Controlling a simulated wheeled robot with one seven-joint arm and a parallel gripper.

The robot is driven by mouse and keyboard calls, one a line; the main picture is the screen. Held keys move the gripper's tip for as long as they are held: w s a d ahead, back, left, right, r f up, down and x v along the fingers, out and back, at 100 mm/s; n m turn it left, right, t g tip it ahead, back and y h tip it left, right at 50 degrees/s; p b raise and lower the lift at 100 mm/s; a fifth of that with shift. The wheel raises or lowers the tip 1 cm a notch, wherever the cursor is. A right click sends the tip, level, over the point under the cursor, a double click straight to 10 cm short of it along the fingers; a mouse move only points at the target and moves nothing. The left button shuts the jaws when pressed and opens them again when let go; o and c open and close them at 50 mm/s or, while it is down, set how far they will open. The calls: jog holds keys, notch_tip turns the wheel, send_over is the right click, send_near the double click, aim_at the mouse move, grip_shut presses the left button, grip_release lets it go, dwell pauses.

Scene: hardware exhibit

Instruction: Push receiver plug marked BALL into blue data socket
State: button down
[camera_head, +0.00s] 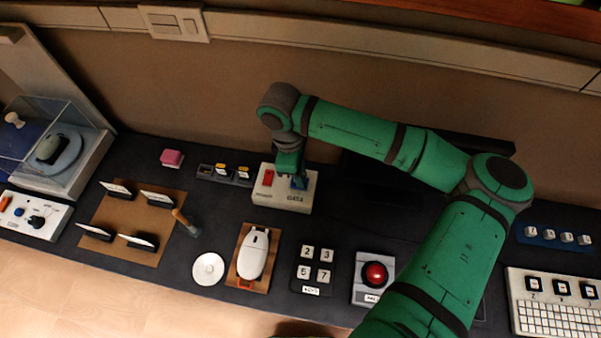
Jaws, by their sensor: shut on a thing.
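A pale socket box (284,200) stands near the back of the dark table, with a red socket (267,178) on its left and a blue data socket (300,183) on its right, above the DATA label. My gripper (291,172) points down at the blue socket and is shut on a receiver plug. The fingers hide most of the plug, so I cannot read its marking or tell how deep it sits. A dark rack (205,169) to the left holds other small plugs with yellow and pale tops; its left end looks empty.
A pink block (172,158) lies left of the rack. In front are a white mouse (253,254) on a brown board, number keys (315,263) and a red ball device (375,274). A dark screen (390,180) stands behind my arm, right of the box.

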jog(key=c, duration=1.2)
grip_release()
jog(key=shift+r, duration=3.45)
